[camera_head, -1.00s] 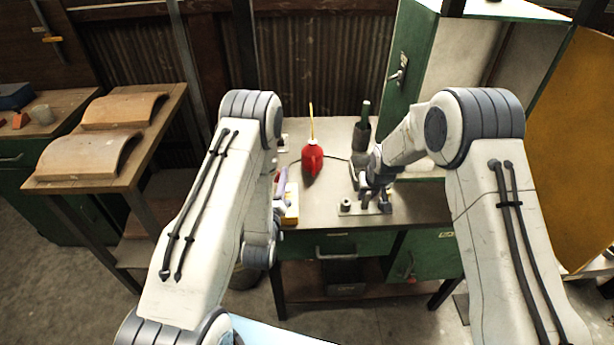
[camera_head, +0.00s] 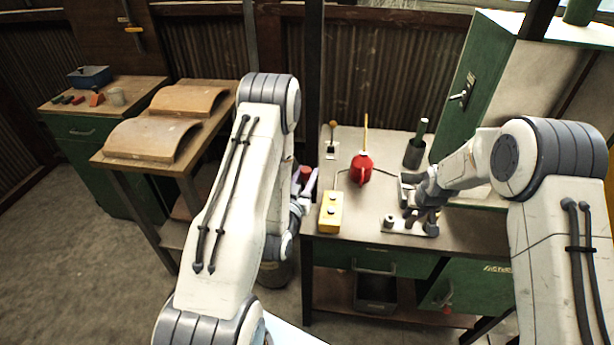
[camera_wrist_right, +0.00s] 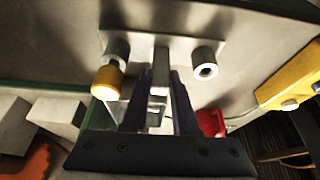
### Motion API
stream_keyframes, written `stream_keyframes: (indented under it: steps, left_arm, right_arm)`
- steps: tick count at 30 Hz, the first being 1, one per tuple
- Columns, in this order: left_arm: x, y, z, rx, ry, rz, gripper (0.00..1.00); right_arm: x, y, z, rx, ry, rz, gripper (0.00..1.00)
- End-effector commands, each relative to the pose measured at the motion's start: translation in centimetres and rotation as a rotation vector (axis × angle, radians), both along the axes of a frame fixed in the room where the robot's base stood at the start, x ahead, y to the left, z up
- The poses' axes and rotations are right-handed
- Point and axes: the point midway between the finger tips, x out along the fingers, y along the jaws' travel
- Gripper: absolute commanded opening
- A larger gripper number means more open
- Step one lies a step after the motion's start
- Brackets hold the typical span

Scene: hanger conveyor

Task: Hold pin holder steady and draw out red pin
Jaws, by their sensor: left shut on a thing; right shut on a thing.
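The pin holder (camera_head: 398,226) is a pale metal plate with round sockets, lying on the bench. My right gripper (camera_head: 428,200) is shut on its middle upright tab (camera_wrist_right: 160,75). In the right wrist view, one socket of the holder plate (camera_wrist_right: 140,47) carries a yellow-headed pin (camera_wrist_right: 107,82). The other socket (camera_wrist_right: 204,62) is an open, empty hole. My left gripper (camera_head: 305,197) is left of the holder, well apart from it, near the bench's left edge. A red piece (camera_head: 306,173), apparently the red pin's head, shows at its fingers; the rest of it is hidden.
A yellow button box (camera_head: 331,212) stands between my left gripper and the holder. A lower table (camera_head: 130,165) with curved wooden pieces is at the left.

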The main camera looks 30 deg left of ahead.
Motion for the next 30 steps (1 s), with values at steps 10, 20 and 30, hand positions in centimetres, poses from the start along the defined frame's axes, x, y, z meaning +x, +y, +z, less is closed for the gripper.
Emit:
stream_keyframes:
  steps: [10,20,30]
  left_arm:
    - [0.0,0.2,1.5,-0.001,-0.002,0.000,0.00]
    - [-0.1,0.3,2.8,-0.001,-0.001,0.001,0.00]
    - [0.0,0.5,4.2,-0.001,-0.002,0.001,0.00]
  right_arm:
    - [0.0,0.0,0.0,0.000,-0.001,0.000,0.00]
    - [0.0,0.0,0.0,0.000,-0.001,0.000,0.00]
    - [0.0,0.0,0.0,0.000,-0.001,0.000,0.00]
